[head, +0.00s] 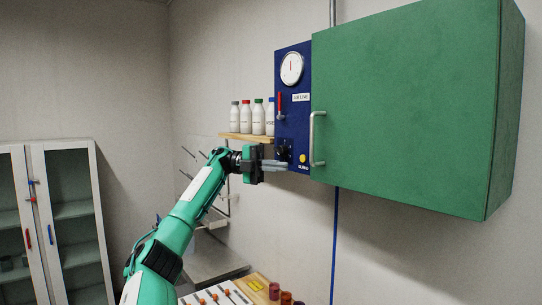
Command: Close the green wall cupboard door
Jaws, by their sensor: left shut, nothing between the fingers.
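The green wall cupboard (503,115) hangs at the upper right. Its door (410,110) faces me and looks flush with the body; I see no gap, but its left edge side is hidden from this angle. A pale vertical bar handle (313,140) sits at the door's left edge. My left gripper (284,165) is shut and empty, its fingers pointing right, in front of the lower part of the blue panel. It is left of and a little below the handle's middle, apart from it in the picture. My right gripper is not in view.
A blue panel (293,120) with a gauge, red lever and knob is just left of the cupboard. Several bottles (258,119) stand on a wooden shelf (246,137). Below are a rack and small jars (286,297). A white glass cabinet (75,220) stands far left.

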